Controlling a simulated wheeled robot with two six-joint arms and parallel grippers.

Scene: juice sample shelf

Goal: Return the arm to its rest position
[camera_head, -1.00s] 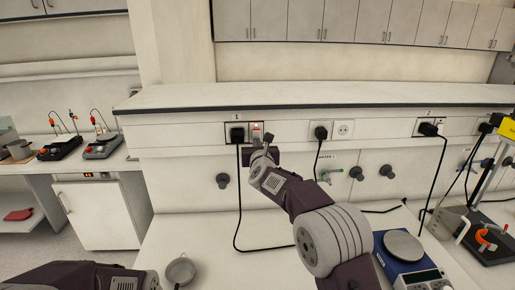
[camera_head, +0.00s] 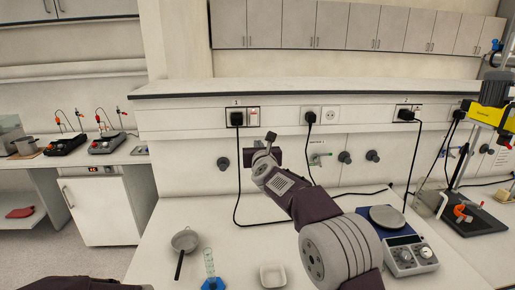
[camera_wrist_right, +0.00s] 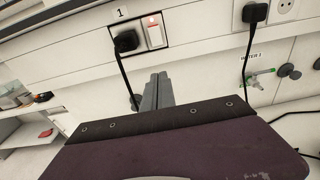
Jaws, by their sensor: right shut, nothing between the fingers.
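My right gripper (camera_head: 268,142) is stretched out over the bench toward the wall, below and slightly right of the red-lit switch (camera_head: 253,116) beside socket 1. In the right wrist view its narrow grey fingers (camera_wrist_right: 158,92) are together with nothing between them. They point at the wall strip below the lit switch (camera_wrist_right: 154,31), and appear apart from it. My right arm (camera_head: 318,220) reaches up from the bottom right. Only a dark sliver of my left arm (camera_head: 75,283) shows at the bottom left; its gripper is out of frame.
Under my right arm, the white bench (camera_head: 215,232) holds a small pan (camera_head: 184,241), a blue-based cylinder (camera_head: 210,265), a white dish (camera_head: 272,275) and a blue balance (camera_head: 405,252). A black cable (camera_head: 237,180) hangs left of the gripper. A stand (camera_head: 478,214) is at right.

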